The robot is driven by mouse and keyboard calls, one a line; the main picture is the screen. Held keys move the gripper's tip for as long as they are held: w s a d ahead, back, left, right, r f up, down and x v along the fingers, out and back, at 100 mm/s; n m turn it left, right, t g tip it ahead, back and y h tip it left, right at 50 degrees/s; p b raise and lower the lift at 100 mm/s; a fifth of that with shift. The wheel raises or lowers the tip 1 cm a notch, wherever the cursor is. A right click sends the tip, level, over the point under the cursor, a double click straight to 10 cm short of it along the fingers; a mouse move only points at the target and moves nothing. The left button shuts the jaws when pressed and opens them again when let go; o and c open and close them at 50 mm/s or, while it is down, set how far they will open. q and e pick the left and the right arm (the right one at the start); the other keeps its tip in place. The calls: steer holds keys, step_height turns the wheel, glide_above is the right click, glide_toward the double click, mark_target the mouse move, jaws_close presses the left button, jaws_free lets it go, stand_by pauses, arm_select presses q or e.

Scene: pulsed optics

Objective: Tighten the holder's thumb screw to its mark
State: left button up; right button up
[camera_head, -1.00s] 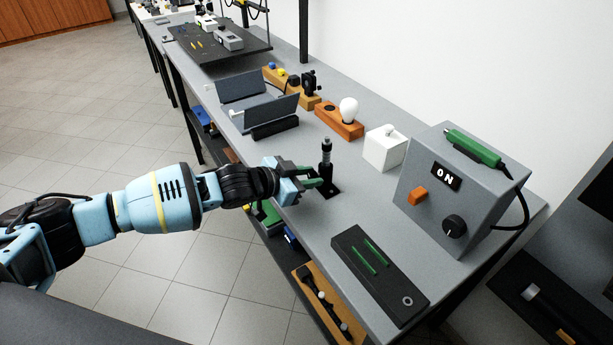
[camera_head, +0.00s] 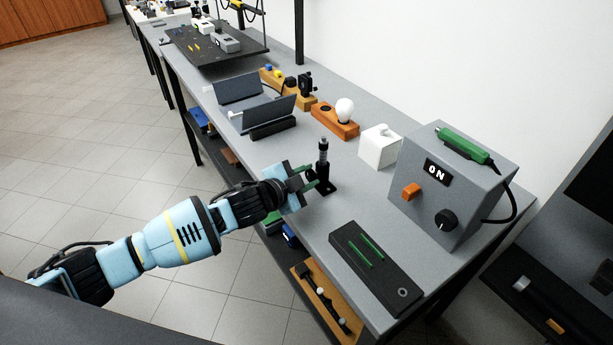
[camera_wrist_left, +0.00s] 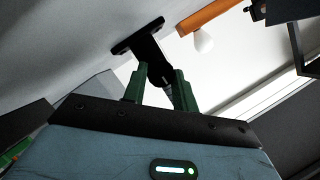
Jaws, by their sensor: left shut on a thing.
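The holder (camera_head: 323,170) is a black upright post with a silver section near its top, on a flat black foot on the grey bench. It also shows in the left wrist view (camera_wrist_left: 150,50), tilted there by the camera's angle. My left gripper (camera_head: 308,180) reaches it from the left at the lower part of the post. Its green fingers (camera_wrist_left: 160,88) are closed on the holder's side, where the thumb screw sits. The screw itself and its mark are hidden by the fingers or too small to make out. My right gripper is in no view.
A grey box with an ON display (camera_head: 450,185) stands at right. A black tray with green sticks (camera_head: 376,268) lies in front. A white block (camera_head: 380,147), a bulb on an orange base (camera_head: 335,122) and a grey open stand (camera_head: 268,128) stand behind. The bench's front edge is close.

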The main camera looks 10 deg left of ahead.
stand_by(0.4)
arm_select(q)
steer(key=o, duration=1)
steer(key=shift+v, duration=3.95)
